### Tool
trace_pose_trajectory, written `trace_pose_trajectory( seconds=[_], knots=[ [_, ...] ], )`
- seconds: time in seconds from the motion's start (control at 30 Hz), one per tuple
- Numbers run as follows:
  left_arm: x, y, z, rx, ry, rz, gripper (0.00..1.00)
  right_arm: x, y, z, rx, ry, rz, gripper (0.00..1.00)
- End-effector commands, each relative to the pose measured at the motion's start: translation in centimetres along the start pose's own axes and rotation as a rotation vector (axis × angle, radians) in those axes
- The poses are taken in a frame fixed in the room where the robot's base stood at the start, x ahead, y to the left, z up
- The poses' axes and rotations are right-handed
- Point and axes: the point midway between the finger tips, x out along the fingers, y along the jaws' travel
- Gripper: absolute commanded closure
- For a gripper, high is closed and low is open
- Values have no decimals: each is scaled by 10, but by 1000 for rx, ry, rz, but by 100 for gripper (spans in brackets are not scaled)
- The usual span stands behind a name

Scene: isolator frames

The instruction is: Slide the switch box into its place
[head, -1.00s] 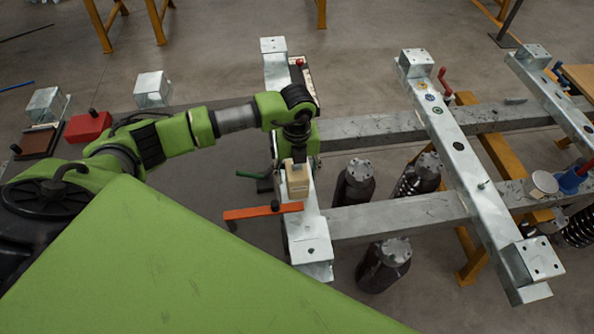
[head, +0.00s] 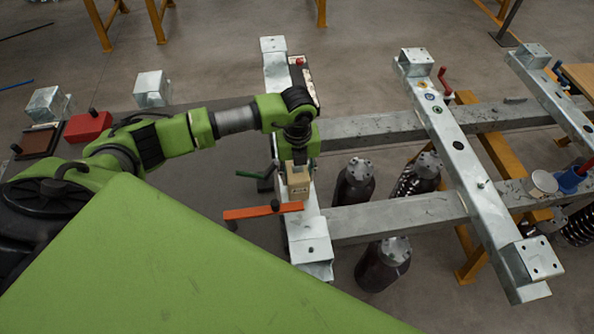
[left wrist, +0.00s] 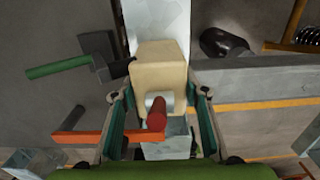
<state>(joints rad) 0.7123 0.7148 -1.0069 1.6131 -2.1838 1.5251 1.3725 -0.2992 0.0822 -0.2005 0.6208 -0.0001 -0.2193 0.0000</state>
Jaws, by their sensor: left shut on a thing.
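The switch box (head: 298,181) is a cream block on the galvanised cross beam (head: 310,247), below my left gripper (head: 299,164). In the left wrist view the box (left wrist: 160,70) has a grey stub with a red end (left wrist: 156,114) on its near side. The fingers of my left gripper (left wrist: 160,98) stand on either side of the box and are shut on it. The box lies over the beam; I cannot tell whether its underside touches the metal. My right gripper is not in view.
Long grey rails (head: 400,214) run right to another cross beam (head: 452,140). Dark cylinders (head: 383,265) stand below.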

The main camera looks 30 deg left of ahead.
Motion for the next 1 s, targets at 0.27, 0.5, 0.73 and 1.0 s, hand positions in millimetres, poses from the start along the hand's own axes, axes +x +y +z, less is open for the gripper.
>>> trace_pose_trajectory(
  seconds=[0.27, 0.5, 0.73, 1.0],
  knots=[
    [-1, -1, -11, 1, 0, -1, 97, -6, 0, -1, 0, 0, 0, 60],
    [-1, -1, -22, 0, 2, -1, 97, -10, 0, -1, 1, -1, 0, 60],
    [-1, -1, -30, 0, 0, -1, 97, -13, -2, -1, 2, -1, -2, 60],
    [-1, -2, -41, -1, 2, -1, 97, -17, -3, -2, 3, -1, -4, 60]
  ],
)
